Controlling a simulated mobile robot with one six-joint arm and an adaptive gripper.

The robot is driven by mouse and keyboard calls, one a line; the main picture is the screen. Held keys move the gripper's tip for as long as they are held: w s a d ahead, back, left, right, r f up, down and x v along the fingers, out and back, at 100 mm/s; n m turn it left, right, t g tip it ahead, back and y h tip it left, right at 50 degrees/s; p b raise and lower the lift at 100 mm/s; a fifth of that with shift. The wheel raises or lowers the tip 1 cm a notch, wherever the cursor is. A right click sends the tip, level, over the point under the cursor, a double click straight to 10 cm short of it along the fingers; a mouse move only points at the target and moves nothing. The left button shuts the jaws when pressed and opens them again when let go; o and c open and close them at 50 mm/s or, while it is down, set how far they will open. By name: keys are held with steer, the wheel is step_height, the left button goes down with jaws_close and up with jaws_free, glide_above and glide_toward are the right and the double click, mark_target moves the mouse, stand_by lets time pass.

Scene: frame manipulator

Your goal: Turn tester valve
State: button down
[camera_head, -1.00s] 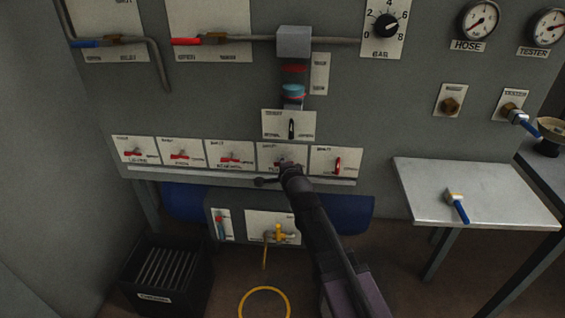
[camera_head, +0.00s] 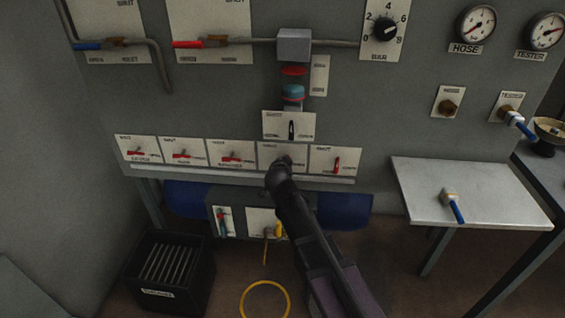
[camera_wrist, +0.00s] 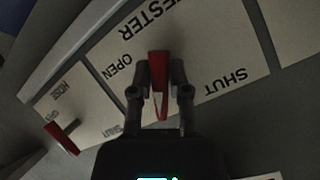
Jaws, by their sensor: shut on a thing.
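The tester valve is a red lever (camera_wrist: 158,85) on a pale plate (camera_wrist: 205,75) marked TESTER, with OPEN at the left and SHUT at the right of the upside-down wrist view. My gripper (camera_wrist: 160,90) has a finger on each side of the lever and is shut on it. The lever lies in line with the fingers, between the two words. In the head view the plate (camera_head: 270,152) is fourth from the left in the lower row. My gripper (camera_head: 283,163) and arm hide the lever there.
A neighbouring red lever (camera_wrist: 62,138) sits close by, on the HOSE plate. A rail (camera_head: 240,175) runs under the row of plates. Another valve plate with a black lever (camera_head: 291,130) is just above. A side table (camera_head: 420,180) stands at the right with a blue-handled tool (camera_head: 455,207).

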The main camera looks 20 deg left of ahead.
steer(key=shift+f+n+t+h, duration=0.1)
steer(key=shift+n+t+h, duration=0.2)
steer(key=shift+n+h, duration=0.7)
steer(key=shift+d+n+h+b, duration=0.1)
steer(key=shift+n+h+b, duration=0.25)
steer(key=shift+n+h, duration=0.4)
steer(key=shift+n+t, duration=0.25)
steer(key=shift+t, duration=0.05)
steer(key=c, duration=0.6)
jaws_free()
steer(key=shift+y, duration=0.45)
